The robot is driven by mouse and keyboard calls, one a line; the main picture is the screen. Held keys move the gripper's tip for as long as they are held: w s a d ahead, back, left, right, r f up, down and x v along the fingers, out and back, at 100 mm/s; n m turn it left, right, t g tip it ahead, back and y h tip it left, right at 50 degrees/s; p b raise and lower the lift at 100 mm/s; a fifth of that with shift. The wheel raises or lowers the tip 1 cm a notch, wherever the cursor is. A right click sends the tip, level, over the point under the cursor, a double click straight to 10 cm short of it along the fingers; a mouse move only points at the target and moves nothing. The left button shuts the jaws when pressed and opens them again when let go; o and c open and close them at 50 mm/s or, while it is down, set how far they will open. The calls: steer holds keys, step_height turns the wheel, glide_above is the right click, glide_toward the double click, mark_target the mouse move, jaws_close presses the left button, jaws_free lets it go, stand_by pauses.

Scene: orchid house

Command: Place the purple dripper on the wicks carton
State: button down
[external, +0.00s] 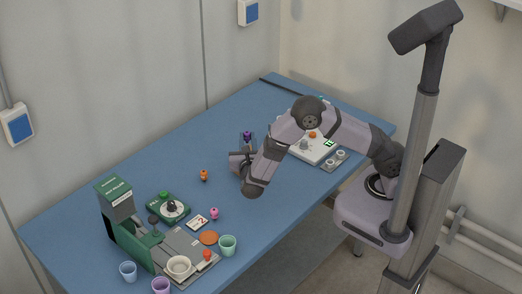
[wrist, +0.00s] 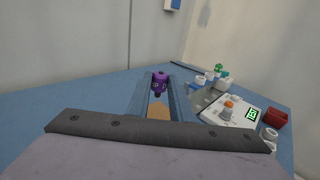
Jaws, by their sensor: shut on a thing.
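The purple dripper (wrist: 160,82) is between the two finger ends of my gripper (wrist: 157,90) in the wrist view, and the gripper is shut on it. In the external view the dripper (external: 247,135) shows as a small purple shape at the end of my gripper (external: 247,143), over the far middle of the table. A flat brown patch (wrist: 158,110) shows between the fingers in the wrist view; I cannot tell whether it is the wicks carton. I cannot make out the wicks carton for certain in the external view, where my arm hides part of the table.
Orange (external: 203,175) and pink (external: 214,213) small pieces stand on the blue table (external: 100,195). A green machine (external: 120,220), a white bowl (external: 178,266) and several cups crowd the near left. A white device (external: 318,148) and a red box (wrist: 277,118) are right. The back left is clear.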

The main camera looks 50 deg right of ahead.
steer(key=shift+f+p, duration=0.4)
steer(key=shift+f, duration=1.65)
steer(key=shift+f, duration=0.1)
steer(key=c, duration=1.6)
jaws_free()
steer(key=shift+a, duration=0.1)
